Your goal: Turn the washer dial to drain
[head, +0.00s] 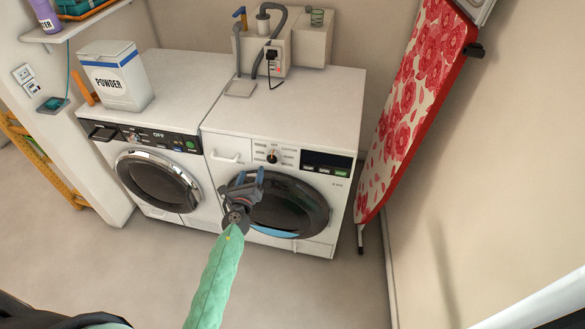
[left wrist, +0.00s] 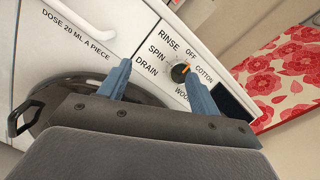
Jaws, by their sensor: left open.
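The washer dial (head: 273,156) is a small dark knob with an orange mark, on the front panel of the right-hand machine (head: 285,113). In the left wrist view the dial (left wrist: 180,72) has the labels RINSE, SPIN, DRAIN, OFF, COTTON and a partly hidden WOOL around it. Its orange mark lies on the OFF and COTTON side, away from DRAIN (left wrist: 147,66). My left gripper (head: 246,180) is open and empty, in front of the machine, below and left of the dial. In the left wrist view its right finger overlaps the dial's lower edge; contact cannot be told. My right gripper is not in view.
The washer's round door (head: 290,207) is below the panel, and a drawer handle (head: 224,156) is left of the dial. A second machine (head: 158,185) stands at left with a powder box (head: 120,88) on top. An ironing board (head: 415,100) leans at right. The floor in front is clear.

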